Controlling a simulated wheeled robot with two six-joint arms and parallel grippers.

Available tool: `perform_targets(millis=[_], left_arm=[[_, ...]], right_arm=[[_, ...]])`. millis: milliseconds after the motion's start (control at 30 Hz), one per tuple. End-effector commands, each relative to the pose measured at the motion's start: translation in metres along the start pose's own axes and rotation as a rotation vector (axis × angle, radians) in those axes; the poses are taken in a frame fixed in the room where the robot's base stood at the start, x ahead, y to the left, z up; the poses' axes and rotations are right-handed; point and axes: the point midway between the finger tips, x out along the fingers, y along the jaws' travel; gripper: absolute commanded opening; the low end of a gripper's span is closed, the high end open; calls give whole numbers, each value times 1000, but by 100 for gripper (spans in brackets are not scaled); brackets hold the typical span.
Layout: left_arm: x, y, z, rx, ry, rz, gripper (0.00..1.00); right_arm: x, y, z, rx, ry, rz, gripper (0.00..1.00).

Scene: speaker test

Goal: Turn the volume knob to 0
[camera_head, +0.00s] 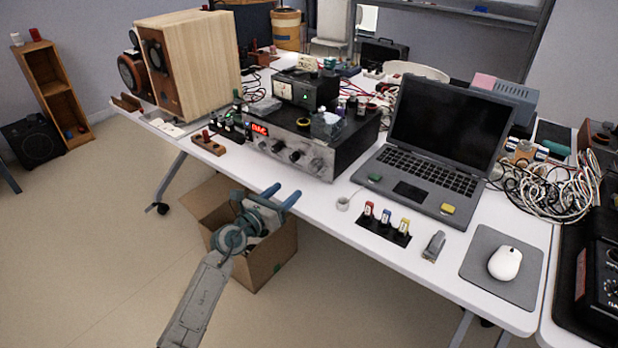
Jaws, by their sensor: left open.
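The amplifier (312,140) is a black box with a worn silver front, standing on the white table left of the laptop. Its front carries a red lit display (260,130) and several knobs, one of them a dark knob (295,155) near the middle. I cannot tell which knob is the volume knob, nor read its setting. My left gripper (281,194) is open and empty, with blue fingertips. It is in front of the table edge, below the amplifier's front, and apart from the knobs. My right gripper is not in view.
A cardboard box (272,262) stands on the floor below my left gripper.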

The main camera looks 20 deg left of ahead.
Motion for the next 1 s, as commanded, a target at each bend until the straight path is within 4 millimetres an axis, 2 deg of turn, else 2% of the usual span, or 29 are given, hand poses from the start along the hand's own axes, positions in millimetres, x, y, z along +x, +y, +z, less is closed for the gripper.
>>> perform_targets(millis=[100,267,700,833,1000], left_arm=[[6,-1,5,100,24,-10,55],[20,0,6,126,30,-10,55],[97,-1,3,120,30,-10,55],[109,-2,2,120,30,-10,55],[114,-2,3,120,30,-9,55]], right_arm=[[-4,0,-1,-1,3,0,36],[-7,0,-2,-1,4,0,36],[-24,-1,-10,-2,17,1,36],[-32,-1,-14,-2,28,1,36],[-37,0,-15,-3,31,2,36]])
